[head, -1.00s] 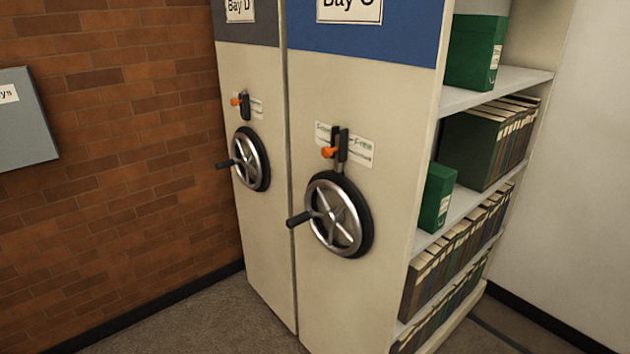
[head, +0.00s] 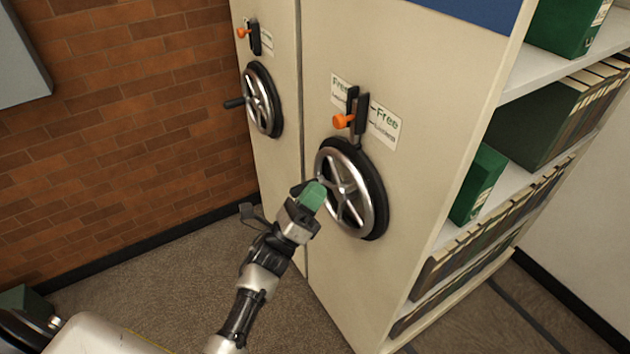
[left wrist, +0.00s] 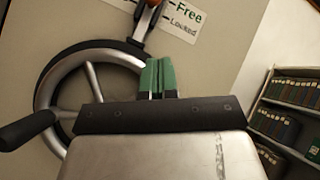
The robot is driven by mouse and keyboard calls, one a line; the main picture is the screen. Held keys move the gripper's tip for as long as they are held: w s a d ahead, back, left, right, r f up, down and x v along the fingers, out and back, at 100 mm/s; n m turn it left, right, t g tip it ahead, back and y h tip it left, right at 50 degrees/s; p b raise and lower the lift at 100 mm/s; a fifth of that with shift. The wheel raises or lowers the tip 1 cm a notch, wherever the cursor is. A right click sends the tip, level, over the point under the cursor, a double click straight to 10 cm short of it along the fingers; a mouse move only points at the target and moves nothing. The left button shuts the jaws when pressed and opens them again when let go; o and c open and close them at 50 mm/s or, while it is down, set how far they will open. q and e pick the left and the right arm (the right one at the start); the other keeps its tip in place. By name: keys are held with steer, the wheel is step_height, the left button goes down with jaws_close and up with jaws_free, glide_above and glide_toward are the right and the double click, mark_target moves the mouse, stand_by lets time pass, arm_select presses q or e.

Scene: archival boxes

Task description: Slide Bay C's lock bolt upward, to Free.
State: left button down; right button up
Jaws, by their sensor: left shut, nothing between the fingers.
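Bay C's lock bolt has an orange knob (head: 343,121) in a dark upright track above the handwheel, on the cream end panel (head: 325,55). The knob sits low in the track, apparently nearer the Locked mark than Free on the label (head: 387,120). In the left wrist view the knob (left wrist: 153,3) is cut by the top edge. My left gripper (head: 314,195) is shut and empty, its green fingertips in front of the handwheel's left side, below the bolt. The fingertips (left wrist: 157,75) point up toward the track in the left wrist view. My right gripper is not in view.
Bay C's handwheel (head: 372,200) has a dark rim and a crank handle that shows in the left wrist view (left wrist: 25,130). Bay D's handwheel (head: 263,100) and bolt (head: 243,32) are to the left. Open shelves with books (head: 545,120) stand right. Carpet (head: 150,270) in front is clear.

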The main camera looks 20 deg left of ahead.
mark_target(334, 125)
arm_select(q)
steer(key=w+d+r+p, duration=0.1)
steer(key=w+r+p, duration=0.4)
steer(key=w+r, duration=0.2)
steer(key=shift+d+r, duration=0.2)
steer(key=shift+r, duration=0.25)
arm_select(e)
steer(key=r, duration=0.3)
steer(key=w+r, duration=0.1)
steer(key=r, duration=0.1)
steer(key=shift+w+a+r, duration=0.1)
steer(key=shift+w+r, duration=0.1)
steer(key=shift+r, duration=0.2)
arm_select(q)
steer(key=shift+r, duration=0.1)
step_height(334, 125, up, 4)
steer(key=shift+f+p, duration=0.2)
steer(key=shift+p, duration=0.55)
steer(key=shift+r, duration=0.15)
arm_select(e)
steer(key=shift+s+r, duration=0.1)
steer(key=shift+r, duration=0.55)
